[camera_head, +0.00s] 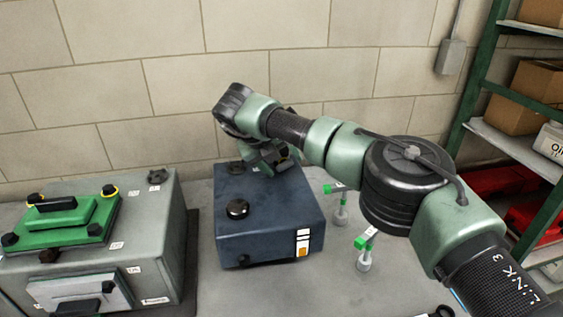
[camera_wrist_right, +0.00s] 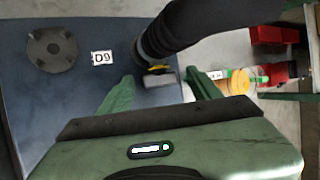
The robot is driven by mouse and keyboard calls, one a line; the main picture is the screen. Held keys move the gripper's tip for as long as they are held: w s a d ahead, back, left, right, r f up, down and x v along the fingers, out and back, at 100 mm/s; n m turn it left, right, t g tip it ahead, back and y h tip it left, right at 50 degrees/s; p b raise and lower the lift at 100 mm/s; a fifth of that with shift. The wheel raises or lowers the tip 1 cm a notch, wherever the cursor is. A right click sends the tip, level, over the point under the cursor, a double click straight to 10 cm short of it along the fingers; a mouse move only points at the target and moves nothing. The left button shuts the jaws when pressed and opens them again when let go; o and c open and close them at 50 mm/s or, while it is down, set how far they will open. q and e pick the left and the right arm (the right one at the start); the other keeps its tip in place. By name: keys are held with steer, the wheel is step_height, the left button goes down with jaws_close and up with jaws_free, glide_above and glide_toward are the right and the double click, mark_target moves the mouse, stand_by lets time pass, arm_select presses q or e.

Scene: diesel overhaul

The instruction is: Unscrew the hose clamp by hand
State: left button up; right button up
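My right gripper (camera_head: 272,158) is over the back right part of a dark blue box (camera_head: 260,220). In the right wrist view the two green fingers of my right gripper (camera_wrist_right: 160,88) are spread apart. Between them, farther off, is the end of a thick black hose (camera_wrist_right: 185,35). A yellowish band and a small grey block, which look like the hose clamp (camera_wrist_right: 160,77), are at the hose end. I see a gap between the block and each finger, and no clear contact. In the head view my arm hides the clamp. My left gripper is not in view.
A grey box with a green cover (camera_head: 65,222) stands at the left. Two small stands with green tops (camera_head: 364,258) are right of the blue box. A green-framed shelf (camera_head: 477,70) holds boxes at the right. A label "D9" (camera_wrist_right: 102,58) and a round dark cap (camera_wrist_right: 52,50) are near the hose.

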steer(key=b+v, duration=0.2)
steer(key=v, duration=0.5)
steer(key=shift+s+r, duration=0.2)
steer(key=shift+r, duration=0.1)
steer(key=shift+a, duration=0.15)
steer(key=shift+c, duration=0.3)
